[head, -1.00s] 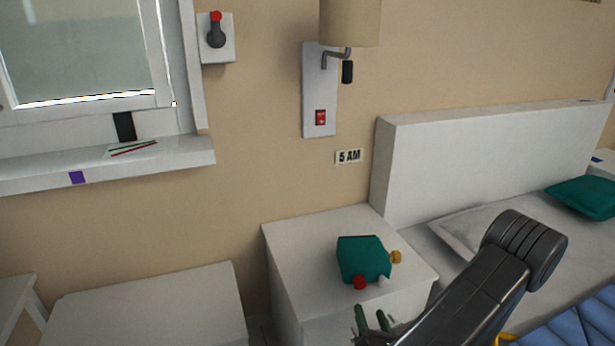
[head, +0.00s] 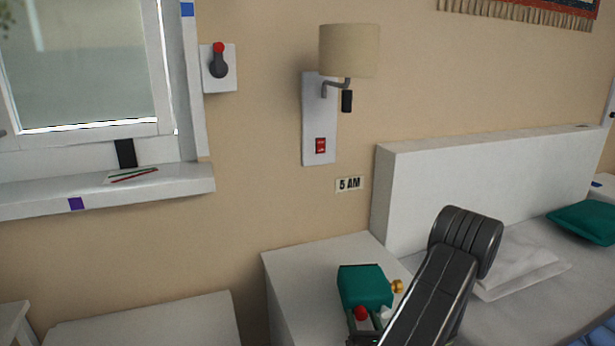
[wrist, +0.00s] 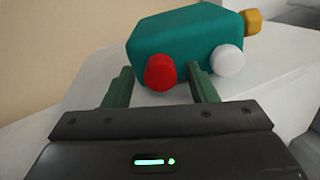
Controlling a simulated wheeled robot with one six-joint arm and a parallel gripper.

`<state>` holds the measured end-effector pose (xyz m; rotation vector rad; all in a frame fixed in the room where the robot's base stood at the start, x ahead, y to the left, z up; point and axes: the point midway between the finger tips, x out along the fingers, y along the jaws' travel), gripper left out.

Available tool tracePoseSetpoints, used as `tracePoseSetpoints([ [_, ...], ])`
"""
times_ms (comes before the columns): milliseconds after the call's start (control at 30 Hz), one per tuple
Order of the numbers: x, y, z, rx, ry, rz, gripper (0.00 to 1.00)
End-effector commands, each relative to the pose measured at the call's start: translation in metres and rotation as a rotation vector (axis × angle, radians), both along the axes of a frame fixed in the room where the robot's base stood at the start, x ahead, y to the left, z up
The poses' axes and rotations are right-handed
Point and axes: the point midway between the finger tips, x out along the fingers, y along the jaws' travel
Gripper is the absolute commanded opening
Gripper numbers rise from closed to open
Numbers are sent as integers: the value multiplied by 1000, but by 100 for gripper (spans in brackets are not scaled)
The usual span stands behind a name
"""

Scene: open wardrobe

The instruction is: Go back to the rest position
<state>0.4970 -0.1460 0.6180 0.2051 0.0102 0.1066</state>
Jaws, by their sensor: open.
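My gripper (wrist: 160,88) is open, its two green fingers apart in the wrist view. Ahead of the fingertips is a teal box-like object (wrist: 185,40) with a red knob (wrist: 160,72), a white knob (wrist: 227,60) and a yellow knob (wrist: 253,22). Nothing is seen held between the fingers. In the head view the teal object (head: 364,287) stands on the white nightstand (head: 300,265), and my gripper (head: 362,325) is just in front of it, partly hidden by my black arm. Whether the fingertips touch it I cannot tell.
A bed with a white headboard (head: 490,180) and a teal pillow (head: 585,222) is to the right. A wall lamp (head: 348,50) with a red switch (head: 320,146) hangs above the nightstand. A window sill (head: 100,195) is at the left, above a white surface (head: 145,322).

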Motion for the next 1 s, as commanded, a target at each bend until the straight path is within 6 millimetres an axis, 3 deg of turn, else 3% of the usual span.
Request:
tracePoseSetpoints([
  [100, -24, -4, -1, 10, 5, -7, 52],
  [500, -83, -10, -1, 11, 5, -6, 52],
  [933, -135, -15, 0, 11, 3, -6, 52],
  [1000, -133, -6, 3, -6, 1, 42, 52],
])
